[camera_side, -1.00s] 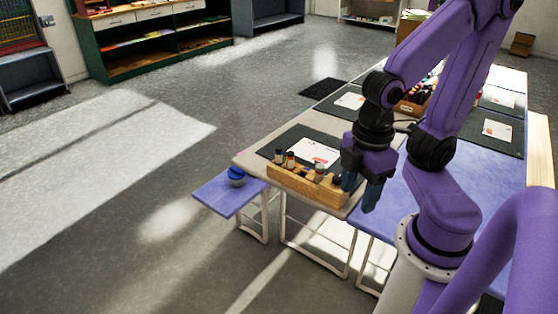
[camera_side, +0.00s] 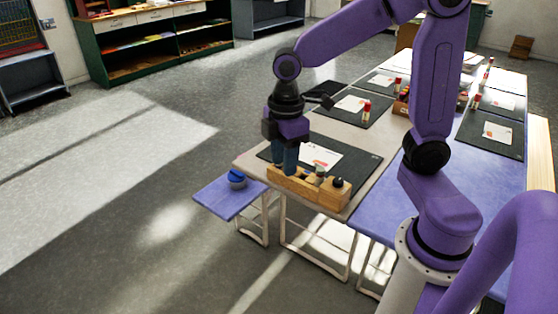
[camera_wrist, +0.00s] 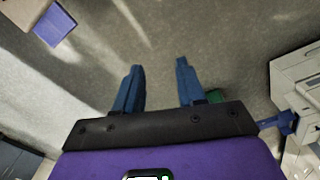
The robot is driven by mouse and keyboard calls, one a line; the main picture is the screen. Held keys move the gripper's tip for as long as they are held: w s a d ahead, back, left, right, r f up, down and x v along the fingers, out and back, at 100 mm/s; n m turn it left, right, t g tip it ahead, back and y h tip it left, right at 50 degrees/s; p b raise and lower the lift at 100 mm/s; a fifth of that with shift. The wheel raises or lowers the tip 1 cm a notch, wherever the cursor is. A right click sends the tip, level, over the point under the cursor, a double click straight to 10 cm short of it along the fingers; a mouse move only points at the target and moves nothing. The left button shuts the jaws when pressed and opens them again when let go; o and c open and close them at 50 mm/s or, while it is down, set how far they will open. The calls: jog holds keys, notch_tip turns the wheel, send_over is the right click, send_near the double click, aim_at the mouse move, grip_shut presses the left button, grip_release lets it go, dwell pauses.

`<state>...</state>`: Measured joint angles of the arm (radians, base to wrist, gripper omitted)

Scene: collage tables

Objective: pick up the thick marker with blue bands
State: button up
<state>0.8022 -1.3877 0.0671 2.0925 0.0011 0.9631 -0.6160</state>
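My gripper (camera_side: 283,160) is over the left end of a wooden rack (camera_side: 317,194) at the near-left corner of the table. Its blue fingers point down and hide what stands at that end. In the wrist view my gripper (camera_wrist: 160,70) has its fingers apart, with nothing between them but grey floor behind. A small upright item with a pale top (camera_side: 320,172) and a dark round knob (camera_side: 338,183) show at the rack's right part. I cannot make out a marker with blue bands in either view.
Upright red-and-white items stand on the table, one on a dark mat (camera_side: 367,109), another farther right (camera_side: 476,101). A dark mat with a card (camera_side: 320,157) lies behind the rack. A blue stool (camera_side: 222,199) with a blue round object (camera_side: 237,177) stands left of the table.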

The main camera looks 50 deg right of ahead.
jog(key=w+d+f+n, duration=0.1)
jog(key=w+d+f, duration=0.2)
jog(key=w+d, duration=1)
jog(key=w+d+f+n, duration=0.1)
jog(key=w+d+f, duration=0.1)
jog(key=w+d, duration=0.35)
jog(key=w+d+f, duration=0.2)
jog(key=d, duration=0.6)
notch_tip(320, 180, down, 11)
jog(key=shift+w+a+f, duration=0.1)
jog(key=shift+w+f, duration=0.05)
jog(key=shift+f, duration=0.05)
jog(key=shift+w+a+f, duration=0.1)
jog(key=shift+f, duration=1.25)
jog(key=shift+w+a+f, duration=0.1)
jog(key=shift+f, duration=1.25)
grip_shut()
jog(key=shift+r, duration=0.1)
